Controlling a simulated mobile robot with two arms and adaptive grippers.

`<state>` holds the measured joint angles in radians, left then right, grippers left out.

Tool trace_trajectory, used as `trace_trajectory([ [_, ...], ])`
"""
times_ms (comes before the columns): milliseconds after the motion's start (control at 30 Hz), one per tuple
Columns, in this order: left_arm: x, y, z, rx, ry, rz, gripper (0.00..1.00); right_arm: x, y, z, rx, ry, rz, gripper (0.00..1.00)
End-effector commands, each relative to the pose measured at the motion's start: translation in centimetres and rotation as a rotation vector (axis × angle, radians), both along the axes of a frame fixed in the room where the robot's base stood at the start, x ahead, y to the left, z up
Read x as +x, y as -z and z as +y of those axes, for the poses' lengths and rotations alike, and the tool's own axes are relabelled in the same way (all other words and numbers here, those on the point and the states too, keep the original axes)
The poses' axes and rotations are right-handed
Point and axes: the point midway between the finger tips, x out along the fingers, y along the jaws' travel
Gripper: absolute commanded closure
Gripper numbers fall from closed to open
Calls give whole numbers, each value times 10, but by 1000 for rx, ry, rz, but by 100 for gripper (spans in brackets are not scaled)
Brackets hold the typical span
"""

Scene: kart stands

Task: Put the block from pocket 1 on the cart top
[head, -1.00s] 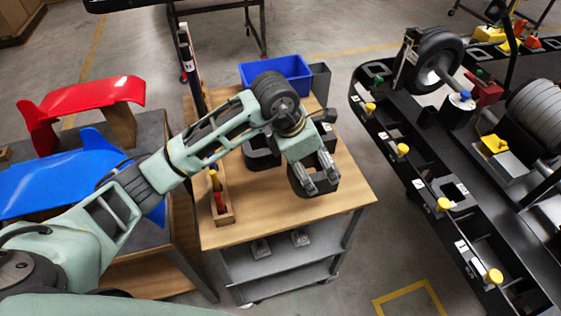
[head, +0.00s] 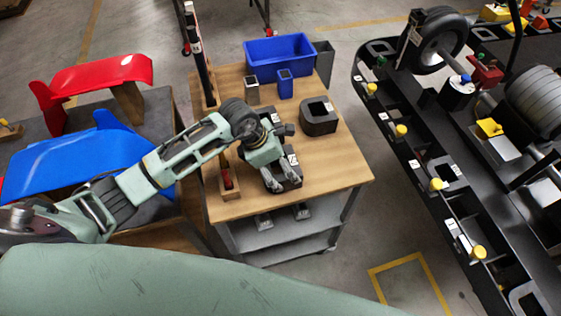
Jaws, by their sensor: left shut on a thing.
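My left gripper (head: 283,186) is over the front middle of the wooden cart top (head: 335,170), pointing down. It is shut on a dark block (head: 293,168), which the fingers and wrist partly cover. I cannot tell whether this block touches the cart top. Another dark block (head: 319,118) with a hollow stands on the cart top farther back and to the right. The black rack (head: 408,150) with labelled pockets is at the right; its labels are too small to read surely. My right gripper is out of view.
A blue bin (head: 279,55), a small blue cup (head: 285,84) and a small grey cup (head: 252,90) stand at the cart's back. The cart top's right front is clear. Red (head: 100,75) and blue (head: 75,160) panels stand left.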

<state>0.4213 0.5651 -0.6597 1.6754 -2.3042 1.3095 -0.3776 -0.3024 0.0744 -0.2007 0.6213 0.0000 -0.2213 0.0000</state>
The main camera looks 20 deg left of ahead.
Motion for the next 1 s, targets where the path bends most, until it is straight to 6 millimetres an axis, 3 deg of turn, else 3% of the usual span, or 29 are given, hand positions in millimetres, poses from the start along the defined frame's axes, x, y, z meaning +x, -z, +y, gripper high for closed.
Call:
trace_trajectory([
  [200, 1, 2, -1, -2, 1, -3, 73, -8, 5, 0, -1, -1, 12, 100],
  [233, 0, 3, 0, 0, 0, 0, 10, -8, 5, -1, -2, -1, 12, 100],
  [333, 0, 2, 0, 0, 0, 0, 1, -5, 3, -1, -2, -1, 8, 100],
  [767, 0, -1, -1, 0, 0, 0, 0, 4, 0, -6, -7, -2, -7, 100],
  [867, -1, -8, 3, 0, 0, -4, 0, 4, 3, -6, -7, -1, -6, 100],
  [1000, -6, -32, 12, 3, 1, -6, 0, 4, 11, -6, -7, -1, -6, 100],
])
